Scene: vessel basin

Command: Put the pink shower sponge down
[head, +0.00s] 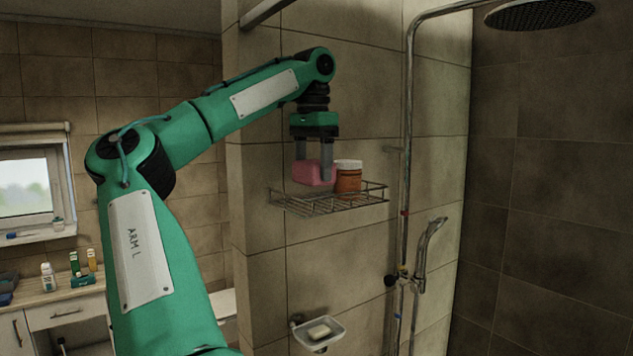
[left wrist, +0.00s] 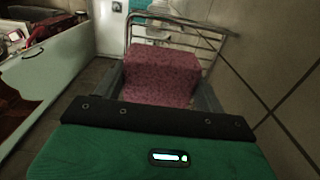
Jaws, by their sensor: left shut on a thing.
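The pink shower sponge (head: 309,173) is between the fingers of my left gripper (head: 314,168), just above or on the wire shelf (head: 328,205) on the tiled wall. I cannot tell whether the sponge touches the shelf wires. My left gripper is shut on it and points down. In the left wrist view the sponge (left wrist: 160,76) fills the space between the two fingers, with the shelf's rail (left wrist: 178,22) beyond it. My right gripper is in neither view.
An orange-brown jar with a white lid (head: 348,178) stands on the shelf right beside my left gripper. A soap dish (head: 318,332) with soap is on the wall below. The shower pipe (head: 407,150) runs to the right of the shelf.

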